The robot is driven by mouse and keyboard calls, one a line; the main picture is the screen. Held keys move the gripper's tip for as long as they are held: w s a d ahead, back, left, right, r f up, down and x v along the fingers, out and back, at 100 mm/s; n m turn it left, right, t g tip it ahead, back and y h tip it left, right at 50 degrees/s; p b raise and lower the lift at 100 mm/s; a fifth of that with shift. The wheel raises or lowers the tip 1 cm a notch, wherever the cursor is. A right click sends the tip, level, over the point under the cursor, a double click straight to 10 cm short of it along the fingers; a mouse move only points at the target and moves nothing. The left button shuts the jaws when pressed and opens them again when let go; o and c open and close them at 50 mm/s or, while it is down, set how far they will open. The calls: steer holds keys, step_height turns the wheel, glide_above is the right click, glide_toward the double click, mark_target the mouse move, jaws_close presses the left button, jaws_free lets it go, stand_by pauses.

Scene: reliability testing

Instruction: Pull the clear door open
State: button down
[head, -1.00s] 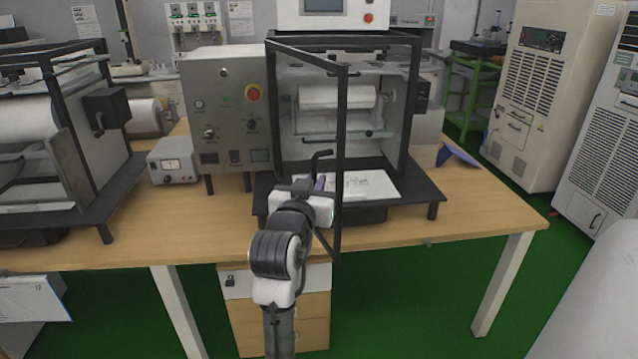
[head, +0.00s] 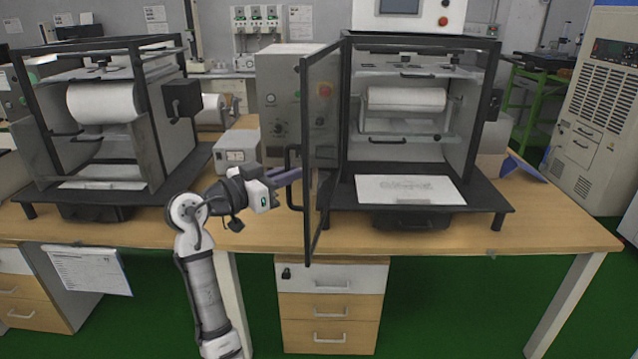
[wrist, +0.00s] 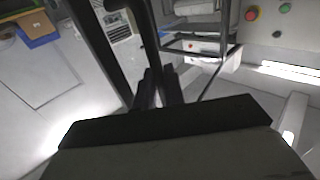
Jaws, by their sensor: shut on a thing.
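The clear door (head: 322,150) has a dark frame and a transparent pane. It is hinged at the left of the black-framed test machine (head: 418,130) and stands swung outward, toward me, with the machine's front uncovered. A dark bar handle (head: 290,178) sits on the door's left face. My gripper (head: 286,176) is at this handle, left of the door, with its fingers shut on it. In the wrist view the fingers (wrist: 158,88) close at the dark handle bar (wrist: 146,40); the exact contact is partly hidden.
A grey control box (head: 284,90) with a red button stands behind the door. A small meter box (head: 237,155) and a second machine (head: 105,120) stand to the left. A white sheet (head: 408,190) lies on the machine's base. The wooden table's front edge (head: 440,245) runs below.

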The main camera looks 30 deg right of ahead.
steer(key=w+a+g+b, duration=0.1)
steer(key=w+a, duration=0.4)
steer(key=w, duration=0.2)
steer(key=shift+r+m, duration=0.15)
steer(key=shift+m, duration=0.25)
steer(key=c, duration=1.6)
jaws_free()
steer(key=shift+d, duration=0.2)
steer(key=shift+c, duration=0.2)
steer(key=s+a+b, duration=0.1)
steer(key=a+b, duration=0.3)
steer(key=a, duration=1)
steer(key=shift+s, duration=0.15)
